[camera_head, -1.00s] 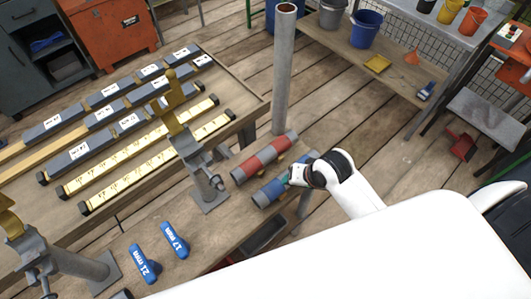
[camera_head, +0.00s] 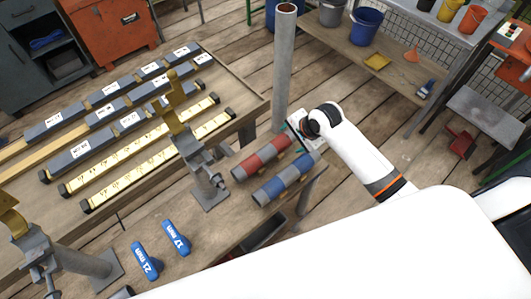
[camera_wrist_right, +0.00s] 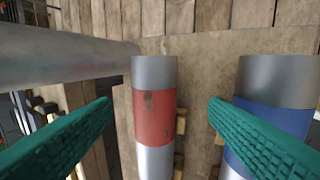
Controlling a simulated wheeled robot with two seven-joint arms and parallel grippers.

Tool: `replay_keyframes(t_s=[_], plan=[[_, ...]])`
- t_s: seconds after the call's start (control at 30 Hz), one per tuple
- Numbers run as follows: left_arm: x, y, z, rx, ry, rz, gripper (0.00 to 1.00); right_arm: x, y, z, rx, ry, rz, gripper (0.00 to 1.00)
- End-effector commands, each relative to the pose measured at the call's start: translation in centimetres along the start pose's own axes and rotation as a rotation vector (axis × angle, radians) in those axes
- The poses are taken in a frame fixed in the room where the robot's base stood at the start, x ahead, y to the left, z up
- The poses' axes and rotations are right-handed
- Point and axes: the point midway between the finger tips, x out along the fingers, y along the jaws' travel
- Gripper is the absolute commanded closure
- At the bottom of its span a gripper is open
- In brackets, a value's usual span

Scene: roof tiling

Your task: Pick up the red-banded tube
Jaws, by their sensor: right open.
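The red-banded tube (camera_head: 262,157) is a grey cylinder with red bands, lying on the wooden bench to the right of a metal stand. In the right wrist view its grey end and red band (camera_wrist_right: 154,117) show between the two green fingers. My right gripper (camera_head: 300,135) is at the tube's far end in the head view. In the right wrist view my right gripper (camera_wrist_right: 161,103) is open, one finger on each side of the tube, apart from it. A blue-banded tube (camera_head: 283,179) lies parallel beside it; it also shows in the right wrist view (camera_wrist_right: 272,117), right of the right finger. My left gripper is not in view.
A tall grey post (camera_head: 283,70) stands close behind the tubes. A clamp stand (camera_head: 207,185) is left of them. Two blue labelled pieces (camera_head: 176,238) lie at the bench front. Small wooden supports (camera_wrist_right: 181,121) show beside the tube.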

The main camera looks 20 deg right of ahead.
Motion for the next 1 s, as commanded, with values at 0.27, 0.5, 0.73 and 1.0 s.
replay_keyframes(t_s=[0.27, 0.5, 0.73, 1.0], plan=[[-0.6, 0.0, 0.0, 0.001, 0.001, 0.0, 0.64, 2.8, 0.7, -0.2, 0.0, 0.0, -0.001, 0.31], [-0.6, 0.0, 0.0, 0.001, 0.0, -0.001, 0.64, 5.2, 0.6, -0.2, -0.001, -0.001, -0.001, 0.31], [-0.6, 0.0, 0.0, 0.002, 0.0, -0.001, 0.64, 5.4, 0.6, -0.2, -0.002, -0.001, 0.0, 0.31], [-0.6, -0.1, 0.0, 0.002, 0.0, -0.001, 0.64, 5.3, 0.6, -0.2, -0.002, -0.001, 0.0, 0.74]])
